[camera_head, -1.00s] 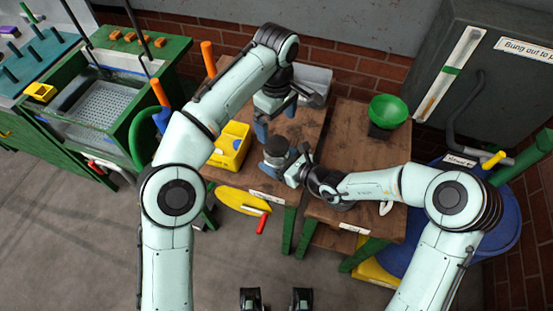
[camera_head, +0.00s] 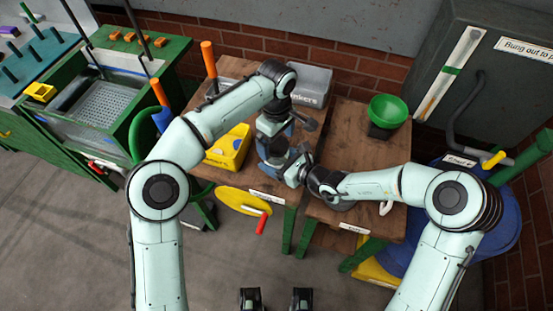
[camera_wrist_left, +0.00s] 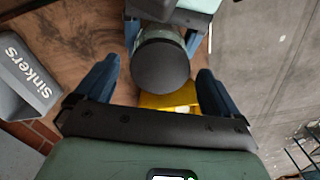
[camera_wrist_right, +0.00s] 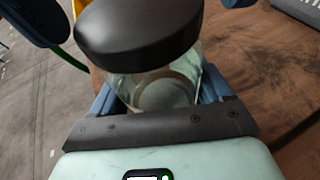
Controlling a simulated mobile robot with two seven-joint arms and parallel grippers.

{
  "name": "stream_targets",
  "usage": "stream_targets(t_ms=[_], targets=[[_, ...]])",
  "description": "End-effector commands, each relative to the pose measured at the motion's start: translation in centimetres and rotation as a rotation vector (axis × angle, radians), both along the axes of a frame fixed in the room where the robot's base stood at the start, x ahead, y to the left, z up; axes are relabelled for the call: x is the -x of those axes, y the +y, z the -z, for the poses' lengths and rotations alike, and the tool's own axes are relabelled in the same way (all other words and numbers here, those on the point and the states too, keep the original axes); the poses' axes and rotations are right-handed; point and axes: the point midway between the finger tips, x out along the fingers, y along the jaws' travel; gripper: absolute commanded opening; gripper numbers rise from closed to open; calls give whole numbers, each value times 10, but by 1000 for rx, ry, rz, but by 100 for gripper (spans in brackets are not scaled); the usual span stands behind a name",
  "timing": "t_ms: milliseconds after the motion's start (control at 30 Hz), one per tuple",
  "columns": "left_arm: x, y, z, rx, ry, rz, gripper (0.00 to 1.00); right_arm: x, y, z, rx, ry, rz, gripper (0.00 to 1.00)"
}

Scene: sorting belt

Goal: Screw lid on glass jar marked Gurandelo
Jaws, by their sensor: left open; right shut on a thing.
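A clear glass jar (camera_wrist_right: 175,85) with a dark round lid (camera_wrist_right: 138,32) over its mouth shows in the right wrist view. No marking is readable on it, and I cannot tell whether the lid is threaded. My right gripper (camera_wrist_right: 160,92) is shut on the jar and holds it upright. In the left wrist view the lid (camera_wrist_left: 160,66) is seen from above, with the right gripper beyond it. My left gripper (camera_wrist_left: 157,78) is open, its blue fingers apart on both sides of the lid, not visibly touching it. In the head view my left gripper (camera_head: 273,137) largely hides the jar.
Wooden tables (camera_head: 345,150) stand below the arms. A grey Sinkers bin (camera_head: 310,84) is at the back and a yellow bin (camera_head: 228,148) at the left. A green bowl (camera_head: 388,110) stands at the right. A yellow disc with a red handle (camera_head: 262,222) is at the front.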

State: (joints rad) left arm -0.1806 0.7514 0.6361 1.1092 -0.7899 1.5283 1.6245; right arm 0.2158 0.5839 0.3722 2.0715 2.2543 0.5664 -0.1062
Motion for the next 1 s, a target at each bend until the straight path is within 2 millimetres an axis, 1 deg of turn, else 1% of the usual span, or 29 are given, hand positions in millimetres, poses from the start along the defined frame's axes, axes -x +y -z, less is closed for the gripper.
stream_targets(t_ms=[100,333,367,400,467,500,533,567,733,833,933,1000], targets=[[0,0,4,0,1,0,96,0,0,0,0,0,0,0],[0,0,4,0,0,0,96,0,0,0,0,0,0,0],[0,0,4,0,0,0,90,0,0,0,0,0,0,0],[0,0,4,0,0,0,77,0,0,0,0,0,0,0],[0,0,4,0,0,0,57,0,0,0,0,0,0,0],[0,0,4,0,0,0,44,0,0,0,0,0,0,0],[0,0,4,0,0,0,34,0,0,0,0,0,0,0],[0,0,4,0,0,0,33,0,0,0,0,0,0,0],[0,0,4,0,0,1,32,0,0,0,0,0,0,0],[0,0,3,0,-1,41,32,0,0,0,0,0,0,0],[0,0,3,0,-3,170,32,0,0,0,-1,1,0,0],[0,0,3,0,-3,308,32,0,0,0,-1,1,0,0]])
